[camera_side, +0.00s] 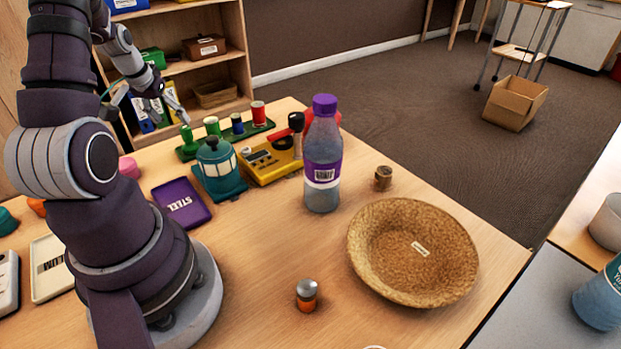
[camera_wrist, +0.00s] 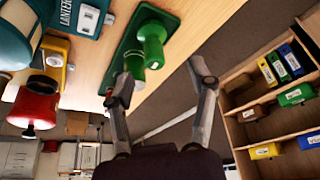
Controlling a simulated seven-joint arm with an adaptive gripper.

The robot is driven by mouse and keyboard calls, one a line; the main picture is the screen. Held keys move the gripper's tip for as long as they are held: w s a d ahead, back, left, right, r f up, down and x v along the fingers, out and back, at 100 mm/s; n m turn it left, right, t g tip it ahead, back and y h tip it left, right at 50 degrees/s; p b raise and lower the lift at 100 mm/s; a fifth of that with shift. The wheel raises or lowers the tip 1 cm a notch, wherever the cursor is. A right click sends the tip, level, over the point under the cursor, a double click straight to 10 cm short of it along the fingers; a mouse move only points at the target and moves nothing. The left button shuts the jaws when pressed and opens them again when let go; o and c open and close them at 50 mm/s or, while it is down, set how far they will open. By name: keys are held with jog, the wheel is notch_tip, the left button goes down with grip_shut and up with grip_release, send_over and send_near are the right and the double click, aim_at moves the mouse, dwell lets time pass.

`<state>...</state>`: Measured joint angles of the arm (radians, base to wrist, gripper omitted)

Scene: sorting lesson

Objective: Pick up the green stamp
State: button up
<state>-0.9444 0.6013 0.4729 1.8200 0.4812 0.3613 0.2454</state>
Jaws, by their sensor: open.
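A green stamp (camera_side: 187,138) stands at the left end of a dark green tray (camera_side: 268,125) in the side view, with a second green one (camera_side: 212,126) beside it. In the wrist view two green stamps show close together, one nearer (camera_wrist: 152,36) and one partly behind it (camera_wrist: 134,64), on the green tray (camera_wrist: 168,18). A blue stamp (camera_side: 237,124) and a red stamp (camera_side: 258,114) stand further along the tray. My gripper (camera_side: 171,110) is open and empty, above and left of the tray. In the wrist view my gripper (camera_wrist: 163,72) has the stamps up-left between its fingers, near the left finger.
A teal lantern (camera_side: 217,165) and a yellow device (camera_side: 268,160) stand close in front of the tray. A purple-capped bottle (camera_side: 323,165), a cork piece (camera_side: 383,178) and a woven bowl (camera_side: 365,225) are further right. Shelves (camera_side: 215,70) stand behind the table.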

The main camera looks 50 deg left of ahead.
aim_at(183, 129)
jog(key=x, duration=0.4)
jog(key=w+x, duration=0.1)
jog(key=x, duration=0.1)
jog(key=shift+f, duration=0.25)
grip_shut()
jog(key=shift+r, duration=0.1)
